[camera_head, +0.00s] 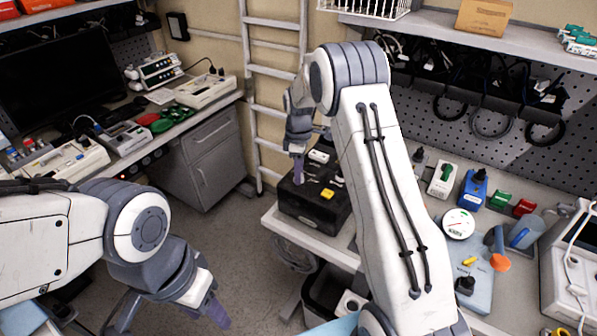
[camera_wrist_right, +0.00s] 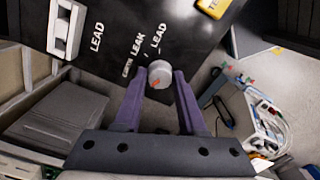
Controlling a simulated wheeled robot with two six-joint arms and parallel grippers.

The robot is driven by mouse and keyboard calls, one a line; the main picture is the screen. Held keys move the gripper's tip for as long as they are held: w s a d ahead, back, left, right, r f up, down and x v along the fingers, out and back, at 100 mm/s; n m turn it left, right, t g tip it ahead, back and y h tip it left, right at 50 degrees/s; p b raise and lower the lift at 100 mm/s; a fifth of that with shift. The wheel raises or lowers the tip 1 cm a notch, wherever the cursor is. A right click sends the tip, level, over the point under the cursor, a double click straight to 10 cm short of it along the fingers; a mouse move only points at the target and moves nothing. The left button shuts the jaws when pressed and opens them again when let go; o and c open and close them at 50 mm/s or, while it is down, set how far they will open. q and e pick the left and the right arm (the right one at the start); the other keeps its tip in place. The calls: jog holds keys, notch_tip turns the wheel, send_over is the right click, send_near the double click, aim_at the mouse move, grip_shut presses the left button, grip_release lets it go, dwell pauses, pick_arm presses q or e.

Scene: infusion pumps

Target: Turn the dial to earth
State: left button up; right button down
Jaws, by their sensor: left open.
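The dial (camera_wrist_right: 159,74) is a small light grey round knob on a black box (camera_wrist_right: 110,30), which also shows on the right bench in the head view (camera_head: 300,203). Labels "LEAD", "EARTH", "LEAK" and "LEAD" are printed near the dial. Small red marks show at the dial, but its setting is unclear. My right gripper (camera_wrist_right: 160,76) has its purple fingers apart, one on each side of the dial; contact is not clear. In the head view the right gripper (camera_head: 298,165) is at the box's left edge. My left gripper (camera_head: 168,315) is open and empty, low on the left.
A yellow test button (camera_head: 327,193) and a white switch or socket (camera_head: 318,156) are on the box. A ladder (camera_head: 262,100) stands behind it. Coloured devices, a white round gauge (camera_head: 458,223) and a blue-grey unit (camera_head: 472,270) occupy the bench to the right.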

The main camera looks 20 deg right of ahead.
dwell(0.3)
jog(key=m, duration=0.4)
jog(key=shift+m, duration=2.3)
jog(key=shift+c, duration=2.4)
grip_release()
jog(key=shift+r, duration=0.1)
